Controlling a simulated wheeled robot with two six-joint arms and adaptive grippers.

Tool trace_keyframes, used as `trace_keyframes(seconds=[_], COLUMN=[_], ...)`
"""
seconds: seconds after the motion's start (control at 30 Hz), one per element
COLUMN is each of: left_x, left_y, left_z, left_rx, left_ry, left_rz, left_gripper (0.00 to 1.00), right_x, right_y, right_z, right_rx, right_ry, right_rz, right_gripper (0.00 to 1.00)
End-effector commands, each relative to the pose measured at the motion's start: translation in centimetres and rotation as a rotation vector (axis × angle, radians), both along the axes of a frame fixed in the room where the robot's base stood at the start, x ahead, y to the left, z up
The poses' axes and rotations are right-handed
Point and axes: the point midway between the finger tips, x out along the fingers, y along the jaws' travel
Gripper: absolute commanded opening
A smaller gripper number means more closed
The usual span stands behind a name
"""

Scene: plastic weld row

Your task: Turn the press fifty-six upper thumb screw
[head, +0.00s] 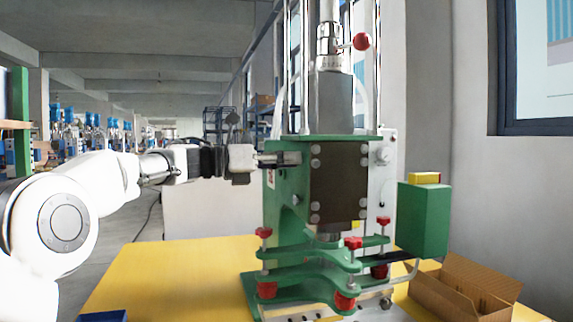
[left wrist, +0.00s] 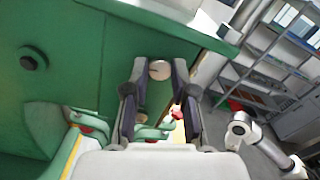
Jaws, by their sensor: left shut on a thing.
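The green press (head: 285,215) stands on the yellow table, with a dark block at its front. My left gripper (head: 284,158) reaches in from the left to the press's upper left side. In the left wrist view my left gripper (left wrist: 160,75) has its two dark fingers either side of a round, pale thumb screw head (left wrist: 160,69) on the green body, and is shut on it. In the head view the fingers hide this screw. Another pale round knob (head: 383,155) is on the press's right side. My right gripper is not in view.
Red-topped screws (head: 353,243) stand on the lower green plates. A red knob (head: 361,41) sticks out near the top. A green box (head: 423,220) and an open cardboard box (head: 466,285) are at the right. A blue bin (head: 103,316) is at the front left. The table's left part is clear.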

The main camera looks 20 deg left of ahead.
Motion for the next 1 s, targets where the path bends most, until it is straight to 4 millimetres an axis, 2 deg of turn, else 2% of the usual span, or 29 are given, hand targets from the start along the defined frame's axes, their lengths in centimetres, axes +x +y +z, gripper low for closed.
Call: trace_keyframes(seconds=[0.27,0.3,0.37,0.73,0.87,1.0], left_x=[0.0,0.0,0.0,-0.3,-1.5,-3.6], left_y=[-0.1,-0.1,-0.1,0.5,2.3,5.4], left_z=[-0.2,-0.2,-0.1,0.0,0.1,0.0], left_rx=[0.002,0.002,0.002,0.000,-0.003,-0.004], left_ry=[0.002,0.002,0.002,0.001,0.002,0.001], left_rz=[-0.001,-0.001,-0.001,0.001,0.002,0.001], left_gripper=[0.00,0.33,0.51,0.51,0.51,0.51], right_x=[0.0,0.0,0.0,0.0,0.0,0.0], right_y=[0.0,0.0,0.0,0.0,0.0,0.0], right_z=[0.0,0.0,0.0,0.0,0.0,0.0], right_rx=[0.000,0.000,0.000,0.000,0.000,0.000], right_ry=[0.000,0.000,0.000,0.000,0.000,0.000], right_rz=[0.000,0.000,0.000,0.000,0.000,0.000], right_gripper=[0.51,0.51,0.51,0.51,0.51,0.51])
